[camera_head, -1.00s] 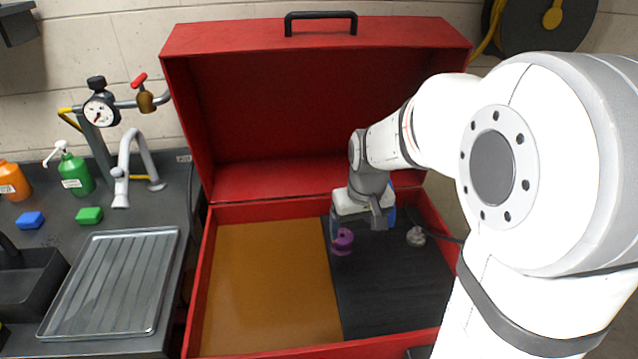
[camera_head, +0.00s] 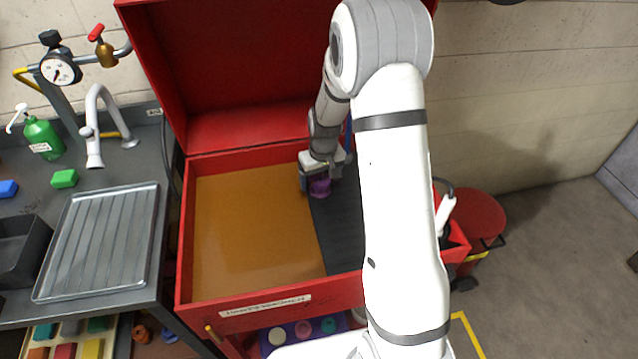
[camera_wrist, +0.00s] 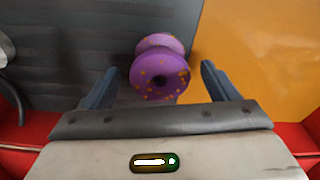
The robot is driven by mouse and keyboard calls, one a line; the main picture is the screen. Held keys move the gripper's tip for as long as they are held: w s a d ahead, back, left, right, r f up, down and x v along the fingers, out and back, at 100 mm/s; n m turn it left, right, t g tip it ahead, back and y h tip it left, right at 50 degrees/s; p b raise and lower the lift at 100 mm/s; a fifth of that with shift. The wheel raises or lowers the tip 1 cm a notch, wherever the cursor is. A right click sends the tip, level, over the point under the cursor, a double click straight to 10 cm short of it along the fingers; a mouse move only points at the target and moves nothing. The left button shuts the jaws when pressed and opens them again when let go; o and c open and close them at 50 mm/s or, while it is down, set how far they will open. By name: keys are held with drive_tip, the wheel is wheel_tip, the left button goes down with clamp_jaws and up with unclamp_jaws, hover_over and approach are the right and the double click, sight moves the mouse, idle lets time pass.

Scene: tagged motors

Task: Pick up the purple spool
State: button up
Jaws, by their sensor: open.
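The purple spool (camera_wrist: 160,72) has orange speckles and a dark centre hole. In the wrist view it lies on the dark mat, close to the orange panel edge, ahead of and between my two fingers. My gripper (camera_wrist: 158,85) is open, with one blue-grey finger on each side of the spool and a gap showing on both sides. In the head view the spool (camera_head: 320,187) shows just below my gripper (camera_head: 318,182), partly hidden by it. I cannot tell whether the fingertips reach down around it.
The red chest (camera_head: 190,245) has raised walls around the orange panel (camera_head: 255,235) and the dark mat (camera_head: 338,235), with its lid up behind. A grey bench with a metal tray (camera_head: 100,240) stands at left. My arm hides the chest's right part.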

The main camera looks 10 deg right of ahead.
wheel_tip(320, 180, down, 2)
drive_tip(key=shift+w+f, duration=0.1)
drive_tip(key=shift+w, duration=0.05)
drive_tip(key=c, duration=1.4)
